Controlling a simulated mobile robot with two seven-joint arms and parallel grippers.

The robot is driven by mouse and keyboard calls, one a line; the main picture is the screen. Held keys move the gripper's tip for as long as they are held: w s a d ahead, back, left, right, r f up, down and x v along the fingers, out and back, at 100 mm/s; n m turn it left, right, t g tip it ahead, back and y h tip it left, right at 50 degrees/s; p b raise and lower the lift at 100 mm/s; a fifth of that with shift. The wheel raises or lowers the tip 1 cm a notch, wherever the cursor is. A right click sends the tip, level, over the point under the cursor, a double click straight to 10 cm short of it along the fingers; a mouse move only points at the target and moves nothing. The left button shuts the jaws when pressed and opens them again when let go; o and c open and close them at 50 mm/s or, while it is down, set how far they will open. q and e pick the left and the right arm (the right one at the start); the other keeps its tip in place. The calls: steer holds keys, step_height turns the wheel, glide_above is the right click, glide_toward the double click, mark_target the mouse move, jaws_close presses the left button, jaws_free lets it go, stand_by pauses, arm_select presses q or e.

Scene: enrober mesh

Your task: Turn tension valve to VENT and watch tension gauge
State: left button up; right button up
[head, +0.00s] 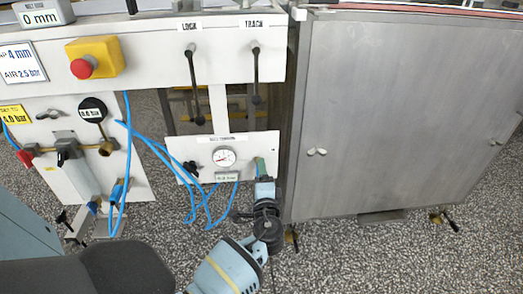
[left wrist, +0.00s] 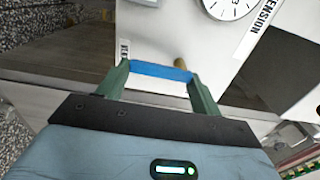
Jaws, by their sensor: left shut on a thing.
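The tension gauge (head: 224,157) is a round white dial on a white panel (head: 200,143); its needle is too small to read surely. It shows partly, cut by the top edge, in the left wrist view (left wrist: 232,4). The tension valve's blue handle (left wrist: 160,71) lies across between my left gripper's green fingertips, with a brass stem (left wrist: 180,63) behind it. A small label (left wrist: 124,50), seemingly VENT, is just beyond the left fingertip. My left gripper (head: 260,164) is shut on the handle at the panel's right edge and hides the valve in the head view. My right gripper is out of view.
A small readout (head: 227,177) sits below the gauge. Blue hoses (head: 207,207) hang left of it. LOCK (head: 194,90) and TRACK (head: 256,75) levers are above. A red stop button (head: 82,67) is upper left. A grey cabinet (head: 400,110) stands close on the right.

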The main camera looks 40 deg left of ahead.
arm_select(q)
steer(key=shift+f, duration=0.1)
steer(key=o, duration=0.9)
steer(key=shift+o, duration=0.4)
steer(key=shift+d, duration=0.1)
steer(key=p+v, duration=0.1)
steer(key=v, duration=0.6)
steer(key=shift+s+d, duration=0.2)
steer(key=shift+s, duration=0.1)
